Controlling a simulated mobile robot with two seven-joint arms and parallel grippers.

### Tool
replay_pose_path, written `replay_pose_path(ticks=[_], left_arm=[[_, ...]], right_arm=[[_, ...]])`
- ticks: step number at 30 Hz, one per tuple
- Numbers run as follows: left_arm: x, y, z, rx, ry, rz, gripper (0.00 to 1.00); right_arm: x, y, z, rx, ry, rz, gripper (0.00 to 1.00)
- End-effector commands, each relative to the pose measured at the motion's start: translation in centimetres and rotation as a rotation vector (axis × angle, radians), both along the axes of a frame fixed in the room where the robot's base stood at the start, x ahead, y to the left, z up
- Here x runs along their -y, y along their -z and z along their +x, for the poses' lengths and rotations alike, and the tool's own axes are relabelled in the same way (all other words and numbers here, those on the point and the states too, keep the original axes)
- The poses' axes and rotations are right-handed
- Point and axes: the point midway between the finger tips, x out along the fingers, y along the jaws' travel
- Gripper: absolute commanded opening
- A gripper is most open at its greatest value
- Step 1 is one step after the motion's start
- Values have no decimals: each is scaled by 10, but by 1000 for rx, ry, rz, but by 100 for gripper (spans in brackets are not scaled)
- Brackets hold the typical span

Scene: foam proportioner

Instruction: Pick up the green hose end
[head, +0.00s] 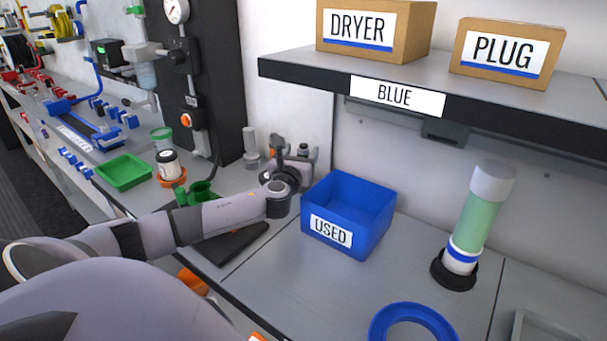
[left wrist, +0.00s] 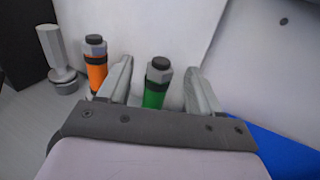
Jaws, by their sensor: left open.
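The green hose end (left wrist: 155,96), with a grey collar and dark cap, stands upright in the left wrist view. It appears between the two fingers of my left gripper (left wrist: 158,68), with gaps on both sides. The fingers are open and hold nothing. The orange hose end (left wrist: 96,72) stands just left of the left finger. In the head view my left gripper (head: 290,163) is at the back of the counter, and it largely hides the hose ends. My right gripper is not in view.
A blue bin labelled USED (head: 381,213) stands close to the right of my left gripper. A grey metal fitting (left wrist: 58,60) stands left of the orange hose end. A green-filled cylinder (head: 477,220) and blue ring (head: 378,326) are farther right. A shelf (head: 520,105) overhangs the right side.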

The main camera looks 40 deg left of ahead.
Motion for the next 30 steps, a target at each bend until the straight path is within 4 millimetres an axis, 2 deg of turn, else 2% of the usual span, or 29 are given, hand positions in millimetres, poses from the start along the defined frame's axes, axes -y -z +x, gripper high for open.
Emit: replay_pose_path(ticks=[3,9,19,25,30], left_arm=[[-7,-2,13,2,-1,-1,64],[-14,0,27,1,-1,0,64],[-15,0,29,0,1,0,64],[-16,0,29,0,1,0,0],[-16,-1,29,1,0,0,0]], right_arm=[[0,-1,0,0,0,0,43],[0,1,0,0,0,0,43],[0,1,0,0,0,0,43],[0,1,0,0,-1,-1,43],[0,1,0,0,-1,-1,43]])
